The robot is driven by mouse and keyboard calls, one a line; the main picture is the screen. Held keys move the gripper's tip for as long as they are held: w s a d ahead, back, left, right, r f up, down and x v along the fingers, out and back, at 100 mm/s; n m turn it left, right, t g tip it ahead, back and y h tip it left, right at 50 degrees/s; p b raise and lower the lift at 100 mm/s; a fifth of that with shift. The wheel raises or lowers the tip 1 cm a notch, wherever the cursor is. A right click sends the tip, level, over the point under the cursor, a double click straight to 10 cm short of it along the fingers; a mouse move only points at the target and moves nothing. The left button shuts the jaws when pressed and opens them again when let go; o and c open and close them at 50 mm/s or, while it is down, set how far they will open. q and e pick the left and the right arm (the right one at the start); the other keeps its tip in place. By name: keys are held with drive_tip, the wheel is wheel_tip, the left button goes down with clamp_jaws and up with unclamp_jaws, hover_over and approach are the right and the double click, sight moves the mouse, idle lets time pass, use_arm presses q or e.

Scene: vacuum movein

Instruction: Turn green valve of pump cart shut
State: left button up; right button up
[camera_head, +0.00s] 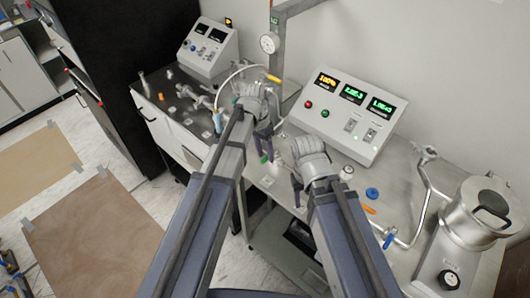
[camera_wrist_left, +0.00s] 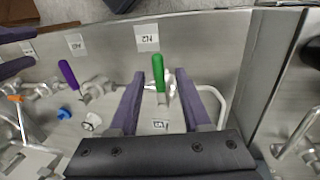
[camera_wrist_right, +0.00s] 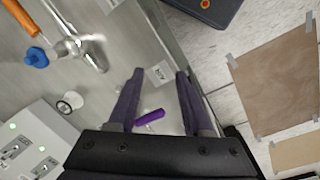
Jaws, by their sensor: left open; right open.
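The green valve handle (camera_wrist_left: 158,73) stands between the fingers of my left gripper (camera_wrist_left: 160,100) in the left wrist view; the fingers are open, one on each side, with gaps. In the head view the green handle (camera_head: 264,159) shows just below my left gripper (camera_head: 264,135) at the edge of the pump cart (camera_head: 400,200). My right gripper (camera_wrist_right: 158,95) is open and empty over the cart top, with a purple valve handle (camera_wrist_right: 150,117) between its fingers in the right wrist view. That purple handle also shows in the left wrist view (camera_wrist_left: 68,73).
A control box with lit displays (camera_head: 348,112) stands at the cart's back. A steel vessel (camera_head: 474,214) and bent pipe stand at the right. An orange handle (camera_wrist_right: 20,17), a blue cap (camera_wrist_right: 36,57) and labels lie near the right gripper. A second table (camera_head: 172,104) stands at the left.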

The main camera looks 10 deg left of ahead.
use_arm(q)
drive_tip(key=shift+r, duration=0.15)
use_arm(e)
drive_tip(key=shift+r, duration=0.15)
use_arm(q)
wheel_tip(320, 180, up, 7)
drive_tip(key=a+p, duration=0.1)
drive_tip(key=p, duration=0.6)
drive_tip(key=shift+w+r, duration=0.15)
drive_tip(key=shift+w, duration=0.3)
use_arm(e)
wheel_tip(320, 180, up, 7)
drive_tip(key=shift+r, duration=0.2)
use_arm(q)
drive_tip(key=shift+a, duration=0.1)
use_arm(e)
wheel_tip(320, 180, down, 7)
drive_tip(key=b, duration=0.6)
drive_tip(key=shift+f+b, duration=0.1)
drive_tip(key=shift+b, duration=0.2)
use_arm(q)
drive_tip(key=s+d+f+n+y, duration=0.1)
drive_tip(key=s+f, duration=0.2)
drive_tip(key=s, duration=0.5)
drive_tip(key=s+d+f+n+t+y, duration=0.1)
drive_tip(key=s+f, duration=0.3)
drive_tip(key=s, duration=0.4)
drive_tip(key=shift+s+d+f+n+y, duration=0.15)
drive_tip(key=shift+s+d+n+y, duration=0.2)
drive_tip(key=shift+d+n+y, duration=0.25)
